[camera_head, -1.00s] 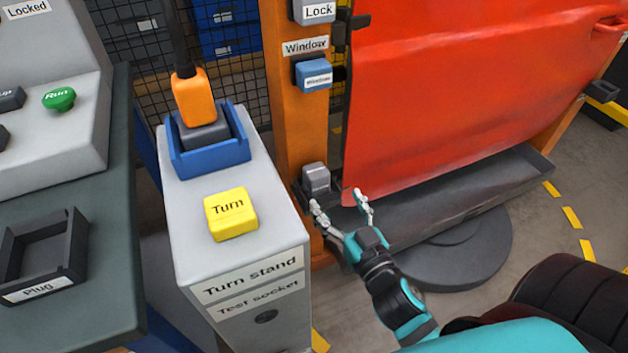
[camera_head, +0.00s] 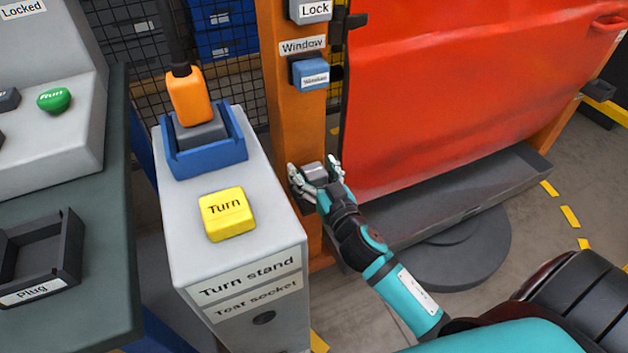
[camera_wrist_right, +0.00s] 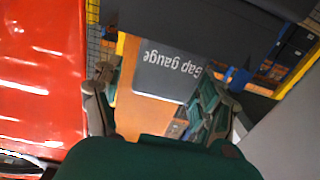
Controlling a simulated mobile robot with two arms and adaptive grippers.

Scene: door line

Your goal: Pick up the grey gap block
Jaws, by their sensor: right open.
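The grey gap block (camera_head: 314,171) sits in a small dark holder on the orange post, below the blue window block. My right gripper (camera_head: 316,178) is open at the block, with one finger on each side of it; I cannot tell whether the fingers touch it. In the right wrist view, a dark grey face lettered "Gap gauge" (camera_wrist_right: 165,72) appears upside down between the open fingers of my right gripper (camera_wrist_right: 155,100). My left gripper is not in view.
The orange post (camera_head: 288,110) carries the blue window block (camera_head: 311,74). The red door panel (camera_head: 450,90) stands close on the right, above a grey tray (camera_head: 470,195). The turn stand (camera_head: 235,250) with a yellow button (camera_head: 227,214) is close on the left.

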